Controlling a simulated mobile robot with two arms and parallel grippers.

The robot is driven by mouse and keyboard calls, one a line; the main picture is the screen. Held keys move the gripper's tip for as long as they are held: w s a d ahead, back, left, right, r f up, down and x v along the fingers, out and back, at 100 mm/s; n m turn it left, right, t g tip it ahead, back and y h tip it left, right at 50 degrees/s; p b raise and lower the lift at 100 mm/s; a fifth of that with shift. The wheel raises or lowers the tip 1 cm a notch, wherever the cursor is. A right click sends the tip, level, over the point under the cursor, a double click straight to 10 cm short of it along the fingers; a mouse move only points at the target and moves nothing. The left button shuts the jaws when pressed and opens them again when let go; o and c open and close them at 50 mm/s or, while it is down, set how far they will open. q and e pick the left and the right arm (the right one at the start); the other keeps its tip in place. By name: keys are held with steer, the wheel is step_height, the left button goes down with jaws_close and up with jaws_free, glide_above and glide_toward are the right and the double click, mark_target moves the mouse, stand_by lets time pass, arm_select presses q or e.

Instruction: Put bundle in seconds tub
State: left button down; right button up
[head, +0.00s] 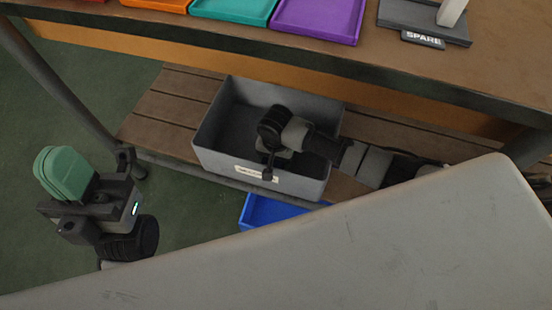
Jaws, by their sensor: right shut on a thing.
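The green bundle (64,172) is folded and rounded, and sits at the jaws of my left gripper (82,188), at the far left above the floor. The gripper appears shut on it. The seconds tub (210,120) is an open grey box on the low slatted shelf. Its pale front label (243,172) is partly covered and hard to read. My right gripper (268,165) reaches in from the right over the tub. It is shut at the front wall, apparently on the rim, with a finger in front of the label. My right arm hides part of the tub's inside.
A blue tray (262,211) lies low in front of the tub, partly hidden by a large grey surface (350,245) in the foreground. The tabletop (330,50) above holds teal (233,10) and purple (318,17) trays and a SPARE stand (425,25). A table leg (60,85) stands at left.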

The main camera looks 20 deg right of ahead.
steer(key=shift+r, duration=0.1)
steer(key=shift+f, duration=0.6)
